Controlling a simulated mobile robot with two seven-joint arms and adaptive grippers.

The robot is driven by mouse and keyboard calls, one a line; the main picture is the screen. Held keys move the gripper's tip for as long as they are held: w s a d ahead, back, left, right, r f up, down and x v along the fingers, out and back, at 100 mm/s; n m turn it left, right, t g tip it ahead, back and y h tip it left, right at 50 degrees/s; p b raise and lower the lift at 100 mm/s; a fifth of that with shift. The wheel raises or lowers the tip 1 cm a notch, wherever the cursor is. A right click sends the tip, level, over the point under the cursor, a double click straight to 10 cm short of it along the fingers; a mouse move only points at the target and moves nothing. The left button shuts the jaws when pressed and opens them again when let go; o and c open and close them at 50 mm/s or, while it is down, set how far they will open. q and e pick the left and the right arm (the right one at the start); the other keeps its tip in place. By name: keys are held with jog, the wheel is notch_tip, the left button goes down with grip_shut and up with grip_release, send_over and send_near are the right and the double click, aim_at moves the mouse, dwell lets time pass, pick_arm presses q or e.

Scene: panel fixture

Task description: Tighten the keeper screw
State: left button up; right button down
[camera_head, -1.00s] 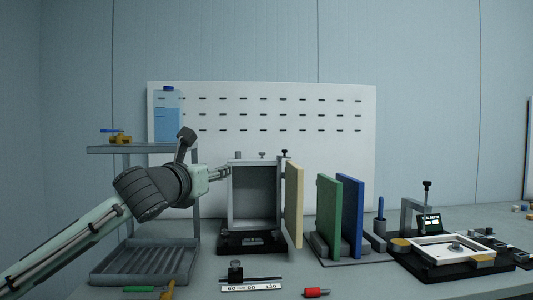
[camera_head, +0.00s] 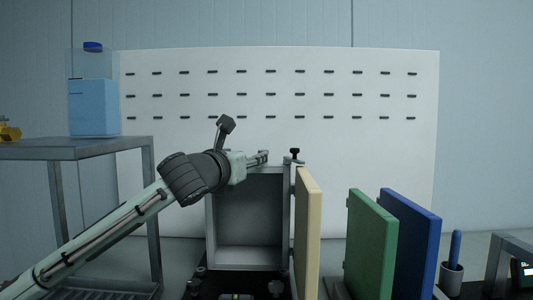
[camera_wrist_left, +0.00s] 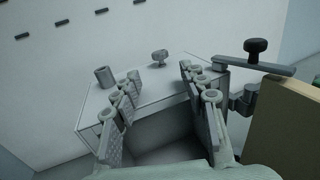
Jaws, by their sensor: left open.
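A grey box-like frame (camera_head: 250,252) stands open at the front, with a cream panel (camera_head: 308,235) standing out at its right side. A black-knobbed screw (camera_head: 295,153) sits at its top right corner; in the left wrist view the black knob (camera_wrist_left: 256,46) stands on a grey keeper bar. My left gripper (camera_head: 265,157) is above the frame's top edge, left of the knob and apart from it. In the left wrist view its fingers (camera_wrist_left: 160,95) are spread and empty, with a small grey knob (camera_wrist_left: 159,56) beyond them. My right gripper is not in view.
A green panel (camera_head: 370,245) and a blue panel (camera_head: 412,245) stand upright to the right. A grey shelf (camera_head: 75,148) with a blue container (camera_head: 93,108) is at left. A white slotted board (camera_head: 330,140) stands behind. A short grey cylinder (camera_wrist_left: 104,76) rises from the frame's top.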

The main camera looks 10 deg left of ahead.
pick_arm(q)
jog(key=shift+w, duration=0.5)
jog(key=w, duration=0.3)
jog(key=w+d, duration=0.1)
jog(key=w, duration=0.1)
jog(key=shift+w+p, duration=0.35)
jog(key=shift+w, duration=0.35)
jog(key=c, duration=0.9)
grip_shut()
jog(key=shift+r, duration=0.15)
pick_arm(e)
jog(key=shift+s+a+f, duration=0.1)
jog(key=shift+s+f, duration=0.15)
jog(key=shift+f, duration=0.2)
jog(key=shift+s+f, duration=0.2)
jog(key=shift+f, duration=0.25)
